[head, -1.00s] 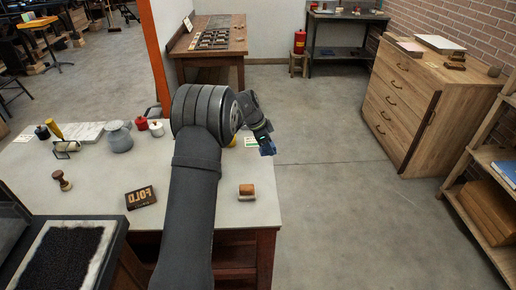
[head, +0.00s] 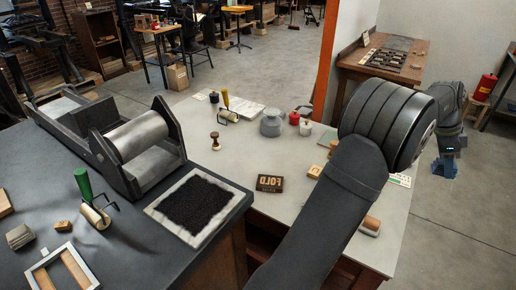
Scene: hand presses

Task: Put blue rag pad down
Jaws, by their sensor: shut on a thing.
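My gripper (head: 447,155) is at the right of the head view, past the right edge of the pale table, with floor behind it. It is shut on the blue rag pad (head: 443,170), a small dark-blue piece at the fingertips. The pad is held up in the air, apart from any surface. The fingers are small here, and their exact hold on the pad is hard to make out.
A dark bench (head: 150,250) at left carries a roller press (head: 135,145) and a black inked slab (head: 197,205). My arm hides part of the table.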

